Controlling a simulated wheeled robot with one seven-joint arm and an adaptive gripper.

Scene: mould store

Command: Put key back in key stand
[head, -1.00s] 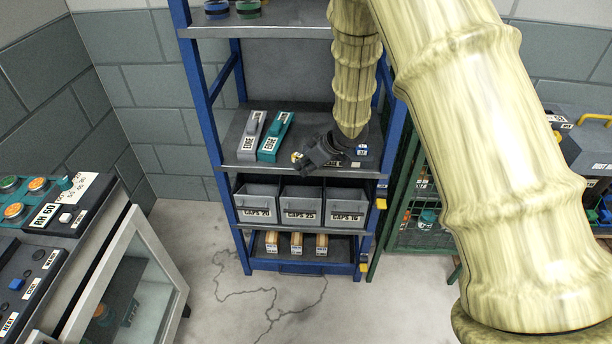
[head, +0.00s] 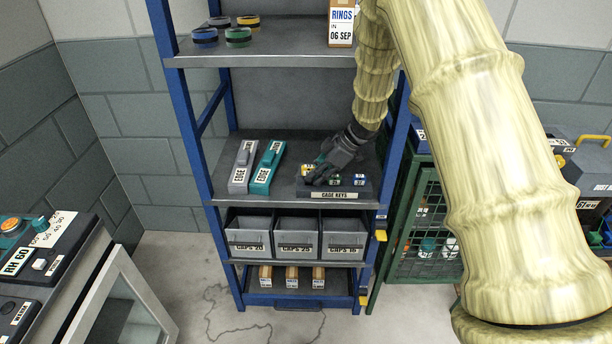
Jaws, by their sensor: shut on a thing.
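The key stand (head: 368,190) is a dark block labelled CAGE KEYS on the middle shelf of the blue rack. Small tags show on it, a green one (head: 334,182) and a blue one (head: 359,180). My gripper (head: 316,179) is low over the stand's left part, pointing down and to the left. It is shut on a key (head: 307,168) with a yellow part, which shows beside the fingers. The fingers hide most of this key and the left of the stand. I cannot tell whether the key touches the stand.
A grey EDGE tool (head: 240,177) and a teal EDGE tool (head: 262,181) lie left of the stand. Grey CAPS bins (head: 297,240) stand on the shelf below. The upper shelf (head: 270,53) holds rings and a RINGS box. A green mesh cage (head: 412,225) stands right of the rack.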

